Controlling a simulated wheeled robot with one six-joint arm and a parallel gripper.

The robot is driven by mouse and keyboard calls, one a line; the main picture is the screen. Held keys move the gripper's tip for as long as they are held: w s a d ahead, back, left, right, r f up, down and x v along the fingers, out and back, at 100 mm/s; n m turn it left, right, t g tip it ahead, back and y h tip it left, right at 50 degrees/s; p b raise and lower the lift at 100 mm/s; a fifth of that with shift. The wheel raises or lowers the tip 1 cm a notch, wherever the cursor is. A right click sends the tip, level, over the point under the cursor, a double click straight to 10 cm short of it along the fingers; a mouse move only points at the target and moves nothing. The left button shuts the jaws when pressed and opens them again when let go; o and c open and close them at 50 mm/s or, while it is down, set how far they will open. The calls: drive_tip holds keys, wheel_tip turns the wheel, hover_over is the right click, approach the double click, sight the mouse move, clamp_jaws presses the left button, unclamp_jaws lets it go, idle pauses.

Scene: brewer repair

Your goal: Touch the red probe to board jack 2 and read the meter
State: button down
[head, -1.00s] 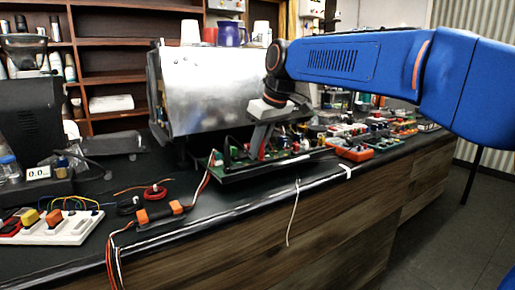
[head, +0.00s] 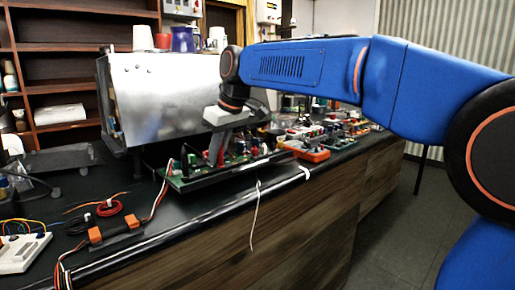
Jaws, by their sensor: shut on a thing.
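My gripper (head: 215,152) points down over the green circuit board (head: 205,180), which lies at the counter's front edge before the silver brewer. It is shut on a thin red thing (head: 220,157), most likely the red probe; only a sliver of it shows. The probe's tip is hidden among the board's parts, so I cannot tell whether it touches a jack. Jack 2 cannot be made out. An orange-red box (head: 308,150) lies right of the board and may be the meter; no reading can be seen.
The silver brewer (head: 172,95) stands close behind my gripper, with cups on top. Several small parts (head: 330,128) crowd the counter to the right. At left lie a red cable coil (head: 109,208), an orange-ended connector (head: 115,231) and a white strip (head: 22,252). A white wire (head: 256,215) hangs over the edge.

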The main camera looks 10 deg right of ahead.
idle(0.4)
drive_tip(key=c, duration=1.7)
unclamp_jaws()
drive_tip(key=shift+r, duration=0.1)
